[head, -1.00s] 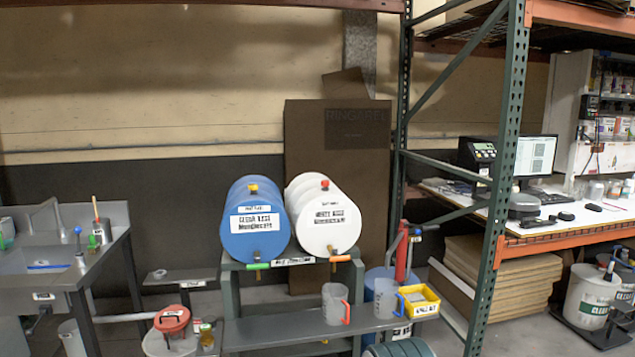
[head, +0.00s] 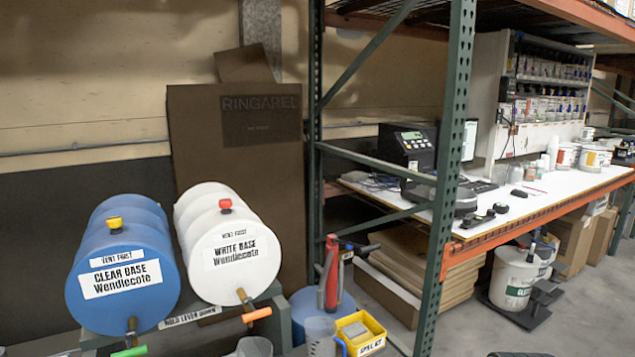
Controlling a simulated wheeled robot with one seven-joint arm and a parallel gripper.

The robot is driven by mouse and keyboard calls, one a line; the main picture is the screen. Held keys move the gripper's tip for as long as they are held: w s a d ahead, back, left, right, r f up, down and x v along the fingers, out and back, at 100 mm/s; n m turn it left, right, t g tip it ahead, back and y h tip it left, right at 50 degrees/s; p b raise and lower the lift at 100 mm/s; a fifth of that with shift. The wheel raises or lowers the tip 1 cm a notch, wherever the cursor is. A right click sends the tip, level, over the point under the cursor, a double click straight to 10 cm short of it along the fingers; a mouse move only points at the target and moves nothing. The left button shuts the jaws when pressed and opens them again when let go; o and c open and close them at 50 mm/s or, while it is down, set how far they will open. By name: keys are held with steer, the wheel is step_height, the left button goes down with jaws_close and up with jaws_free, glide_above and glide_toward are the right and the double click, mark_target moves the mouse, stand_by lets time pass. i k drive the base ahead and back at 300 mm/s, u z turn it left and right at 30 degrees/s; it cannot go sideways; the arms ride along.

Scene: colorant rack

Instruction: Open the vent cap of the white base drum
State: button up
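The white base drum (head: 238,262) lies on its side on a stand in the head view, labelled "WHITE BASE Wendlecote" with "VENT FIRST" above. Its red vent cap (head: 225,205) sits on top near the front rim; I cannot tell whether it is open or closed. A brass tap with an orange lever (head: 257,314) is low on its front. The blue clear base drum (head: 122,284) lies to its left, with a yellow cap (head: 114,223) and a green lever (head: 130,351). My gripper is not in view.
A green rack upright (head: 446,180) stands right of the drums, beside a white workbench (head: 540,198). A yellow spill kit bin (head: 361,333), a clear jug (head: 320,335) and a red cylinder (head: 331,272) stand right of the stand. Some floor shows at right.

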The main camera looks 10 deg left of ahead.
mark_target(225, 204)
steer(key=z, duration=0.05)
steer(key=i, duration=1.35)
steer(key=u, duration=1.05)
steer(key=i, duration=0.8)
steer(key=u, duration=0.65)
